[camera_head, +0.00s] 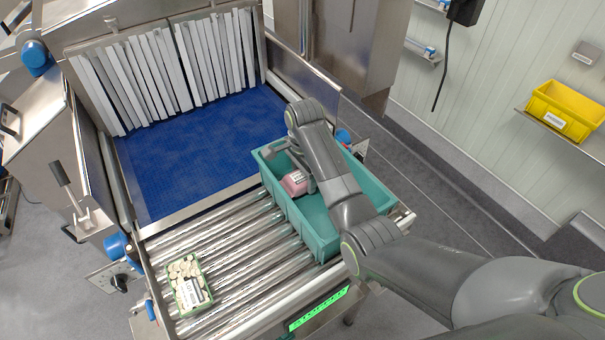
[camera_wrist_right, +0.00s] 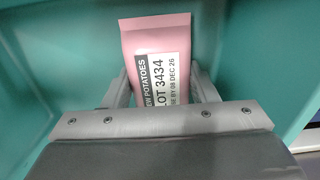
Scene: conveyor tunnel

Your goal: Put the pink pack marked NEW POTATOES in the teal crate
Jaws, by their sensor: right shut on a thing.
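The pink pack (camera_head: 294,183) is between the fingers of my right gripper (camera_head: 297,176), inside the teal crate (camera_head: 318,232) near its far end. In the right wrist view the pack (camera_wrist_right: 157,38) stands between the two fingers (camera_wrist_right: 163,90), with a label reading NEW POTATOES and LOT 3434. Teal crate walls (camera_wrist_right: 265,55) surround it there. My right gripper is shut on the pack. Whether the pack's bottom touches the crate floor is hidden. My left gripper is not in view.
The crate stands on the roller conveyor (camera_head: 225,240). A green-edged pack of pale produce (camera_head: 187,283) lies on the rollers at the front left. A blue belt (camera_head: 200,150) leads to a strip curtain (camera_head: 165,65). A yellow bin (camera_head: 563,108) sits on a wall shelf.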

